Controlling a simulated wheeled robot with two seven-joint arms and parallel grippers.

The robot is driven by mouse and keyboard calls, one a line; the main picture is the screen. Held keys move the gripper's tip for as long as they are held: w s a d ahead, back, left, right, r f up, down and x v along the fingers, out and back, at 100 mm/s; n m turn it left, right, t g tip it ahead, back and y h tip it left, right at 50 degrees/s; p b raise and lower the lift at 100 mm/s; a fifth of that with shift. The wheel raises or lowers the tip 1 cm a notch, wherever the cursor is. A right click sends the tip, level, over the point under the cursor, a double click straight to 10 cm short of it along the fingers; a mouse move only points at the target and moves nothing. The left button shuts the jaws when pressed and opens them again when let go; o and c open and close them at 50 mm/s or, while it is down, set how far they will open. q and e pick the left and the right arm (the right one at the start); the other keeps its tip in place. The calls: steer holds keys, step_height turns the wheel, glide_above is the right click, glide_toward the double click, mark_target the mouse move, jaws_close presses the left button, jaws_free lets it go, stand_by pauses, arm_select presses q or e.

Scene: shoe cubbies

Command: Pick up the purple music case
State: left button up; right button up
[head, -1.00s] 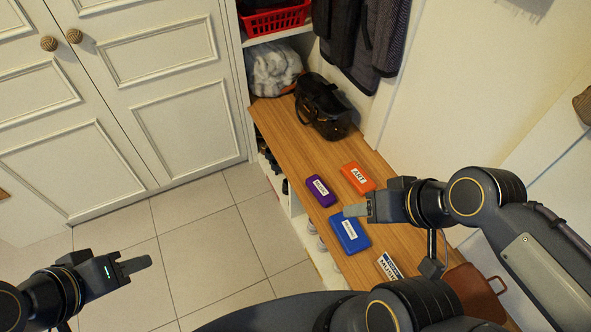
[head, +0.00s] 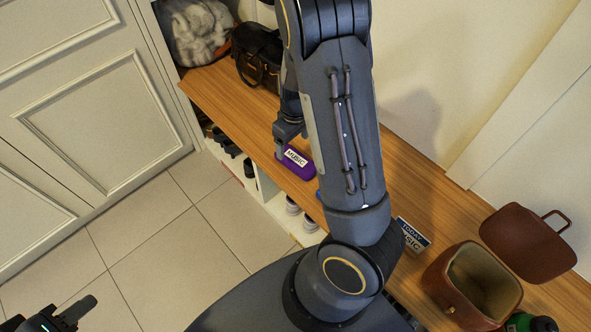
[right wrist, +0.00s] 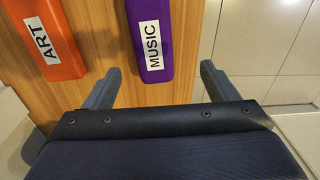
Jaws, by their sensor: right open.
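The purple music case (head: 299,171) lies on the wooden bench top, its white MUSIC label facing up. In the right wrist view the case (right wrist: 163,20) is ahead, its near end between the two spread fingers, with a gap on each side. My right gripper (right wrist: 157,78) is open and empty. In the head view it (head: 281,148) is just above the left end of the case, and my right arm hides part of the bench. My left gripper (head: 76,312) is at the lower left over the floor; its jaw opening cannot be made out.
An orange ART case (right wrist: 45,35) lies beside the purple one. A TODAY MUSIC sign (head: 412,233) stands on the bench (head: 440,205). An open brown box (head: 438,275) and its lid (head: 528,243) are at the right. A black bag (head: 256,55) sits at the far end.

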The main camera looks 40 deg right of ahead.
mark_target(296, 158)
steer(key=f+b, duration=0.1)
steer(key=f, duration=0.2)
steer(key=f+b, duration=0.1)
steer(key=f, duration=0.2)
steer(key=f+b, duration=0.1)
steer(key=f, duration=0.2)
steer(key=shift+s+d+f, duration=0.1)
steer(key=shift+d+f, duration=0.05)
steer(key=shift+d, duration=0.25)
steer(key=c, duration=1.2)
steer(key=shift+o, duration=0.2)
